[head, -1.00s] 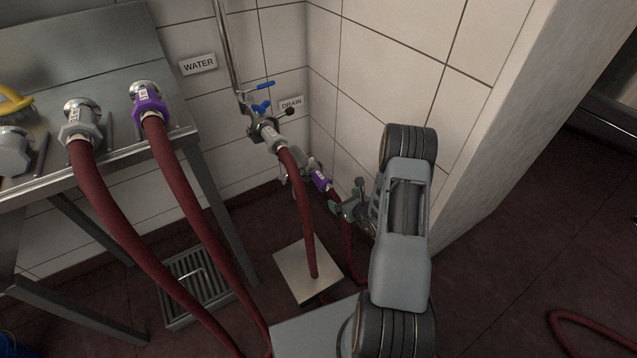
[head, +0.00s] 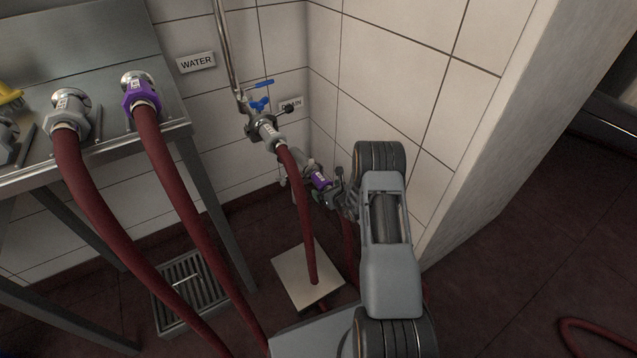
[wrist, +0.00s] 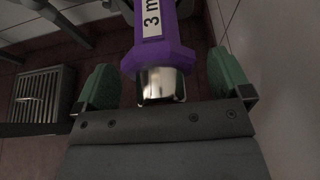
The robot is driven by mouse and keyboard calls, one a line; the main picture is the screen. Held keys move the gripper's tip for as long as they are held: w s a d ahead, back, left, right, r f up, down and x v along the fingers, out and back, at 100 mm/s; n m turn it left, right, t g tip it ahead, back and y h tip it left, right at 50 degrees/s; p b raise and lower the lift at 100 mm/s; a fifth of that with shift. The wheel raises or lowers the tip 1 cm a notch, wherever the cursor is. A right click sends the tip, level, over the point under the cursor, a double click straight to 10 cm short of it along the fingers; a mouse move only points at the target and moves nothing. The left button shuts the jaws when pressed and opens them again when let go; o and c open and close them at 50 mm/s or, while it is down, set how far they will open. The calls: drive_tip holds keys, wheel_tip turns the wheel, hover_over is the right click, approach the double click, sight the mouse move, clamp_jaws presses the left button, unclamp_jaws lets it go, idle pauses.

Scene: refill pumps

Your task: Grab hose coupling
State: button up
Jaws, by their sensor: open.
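A purple hose coupling (head: 321,181) sits at the drain outlet low in the corner. In the wrist view this purple coupling (wrist: 157,50) shows part of a white label and a shiny metal sleeve (wrist: 162,85). My gripper (head: 335,192) is open beside it, and its far side is hard to make out in the head view. In the wrist view my gripper (wrist: 164,80) has one green fingertip on each side of the coupling, with a visible gap on both sides. Part of the coupling runs out of the top of that view.
A grey coupling (head: 272,137) with a red hose (head: 303,215) hangs from the water valve just left. Another purple coupling (head: 141,97) and a grey one (head: 68,122) are on the steel bench. A floor grate (head: 187,290) lies below. The white wall is close right.

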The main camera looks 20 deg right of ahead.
drive_tip(key=shift+w, duration=0.25)
drive_tip(key=shift+c, duration=0.2)
drive_tip(key=c, duration=1.2)
